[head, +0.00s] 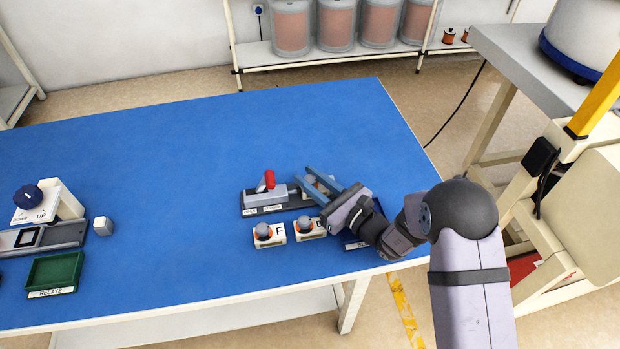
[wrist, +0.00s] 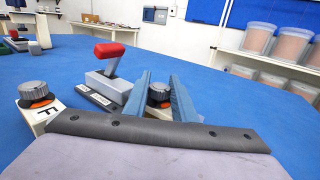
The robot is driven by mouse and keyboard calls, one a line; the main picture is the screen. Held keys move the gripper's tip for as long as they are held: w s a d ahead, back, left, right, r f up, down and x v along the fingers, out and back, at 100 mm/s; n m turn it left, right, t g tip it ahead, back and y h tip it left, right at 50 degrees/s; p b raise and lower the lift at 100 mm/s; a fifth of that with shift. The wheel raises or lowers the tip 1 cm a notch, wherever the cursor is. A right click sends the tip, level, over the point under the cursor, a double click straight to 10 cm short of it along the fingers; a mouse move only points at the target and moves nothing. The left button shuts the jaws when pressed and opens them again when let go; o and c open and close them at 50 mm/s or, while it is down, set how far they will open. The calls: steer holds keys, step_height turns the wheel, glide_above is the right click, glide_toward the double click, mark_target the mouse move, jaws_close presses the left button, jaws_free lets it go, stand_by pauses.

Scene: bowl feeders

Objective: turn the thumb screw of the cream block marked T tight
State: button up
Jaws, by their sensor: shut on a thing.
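My gripper (head: 303,174) reaches over the right part of the blue table. In the wrist view, its two blue fingers (wrist: 160,82) stand on either side of a round grey thumb screw (wrist: 158,92) with orange beneath it, and are shut on it. The cream block under this screw (wrist: 157,112) is mostly hidden by the fingers, and its letter does not show in either view. A cream block marked F (head: 270,236) with a grey screw stands in front; it also shows in the wrist view (wrist: 38,112). A similar block (head: 310,229) stands beside it, its letter hard to read.
A grey clamp with a red handle (head: 268,181) stands close left of my fingers. A dark labelled tray (head: 352,243) is partly hidden under my wrist. A green relays tray (head: 55,271) lies far left. The table behind is clear.

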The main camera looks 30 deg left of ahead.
steer(key=shift+r, duration=0.1)
steer(key=o, duration=1)
steer(key=shift+o, duration=0.2)
steer(key=shift+s+d, duration=0.1)
steer(key=shift+d, duration=0.45)
steer(key=shift+b+v, duration=0.7)
steer(key=shift+v, duration=2.45)
